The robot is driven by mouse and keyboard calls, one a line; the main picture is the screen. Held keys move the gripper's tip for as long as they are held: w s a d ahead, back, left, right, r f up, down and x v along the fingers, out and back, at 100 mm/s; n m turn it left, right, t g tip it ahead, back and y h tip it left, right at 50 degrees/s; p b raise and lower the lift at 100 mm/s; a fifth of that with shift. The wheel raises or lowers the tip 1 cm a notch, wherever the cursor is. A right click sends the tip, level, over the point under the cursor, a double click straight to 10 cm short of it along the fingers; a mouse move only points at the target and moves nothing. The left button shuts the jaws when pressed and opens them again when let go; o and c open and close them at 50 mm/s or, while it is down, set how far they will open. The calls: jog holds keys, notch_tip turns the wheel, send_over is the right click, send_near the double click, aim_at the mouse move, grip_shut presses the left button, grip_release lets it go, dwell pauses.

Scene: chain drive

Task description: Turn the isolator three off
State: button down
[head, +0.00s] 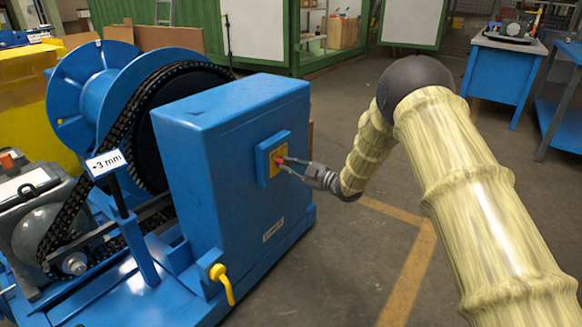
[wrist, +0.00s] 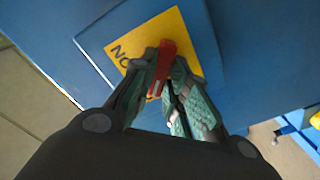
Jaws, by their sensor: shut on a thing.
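The isolator is a red handle (wrist: 162,66) on a yellow plate (wrist: 130,48) fixed to a blue backing on the side of the large blue cabinet (head: 231,137). In the head view the yellow plate (head: 278,159) faces right, toward my arm. My gripper (wrist: 168,85) is shut on the red handle, with green-lined fingers on either side of it. In the head view my gripper (head: 286,163) reaches the plate from the right. Black lettering starting "NO" shows on the plate; the rest is covered by handle and fingers.
A yellow hooked lever (head: 222,282) sticks out low on the cabinet's front. A black chain (head: 112,150), a blue drum and a "+3 mm" sign (head: 106,163) stand at left. Open floor with yellow lines (head: 405,285) lies right, with blue tables (head: 500,72) farther back.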

jog(key=shift+f, duration=0.15)
jog(key=c, duration=1.4)
grip_release()
jog(key=shift+s, duration=0.1)
jog(key=v, duration=1.2)
